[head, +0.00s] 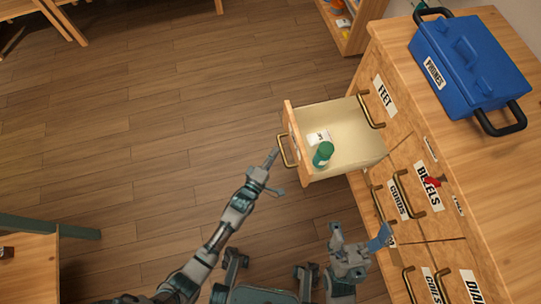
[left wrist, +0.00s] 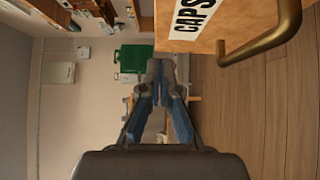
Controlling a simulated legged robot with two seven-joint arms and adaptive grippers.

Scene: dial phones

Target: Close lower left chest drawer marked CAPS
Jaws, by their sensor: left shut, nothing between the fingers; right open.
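The drawer stands pulled out from the wooden chest; its front panel (head: 293,140) faces left in the head view. In the left wrist view its front (left wrist: 238,20) carries a CAPS label (left wrist: 193,17) and a brass handle (left wrist: 270,40). That handle (head: 284,152) also shows in the head view. My left gripper (head: 276,154) is shut and empty, right by the handle; I cannot tell whether they touch. Its closed blue fingers show in the left wrist view (left wrist: 161,85), beside the drawer front. My right gripper (head: 382,240) is open near the chest front.
A green-capped bottle (head: 322,154) and a white card (head: 318,138) lie in the drawer. The chest top (head: 490,190) bears a blue toolbox (head: 468,65). Drawers marked FEET (head: 384,95), CORDS (head: 399,197) and BEZELS (head: 428,188) look shut. The floor left of the drawer is clear.

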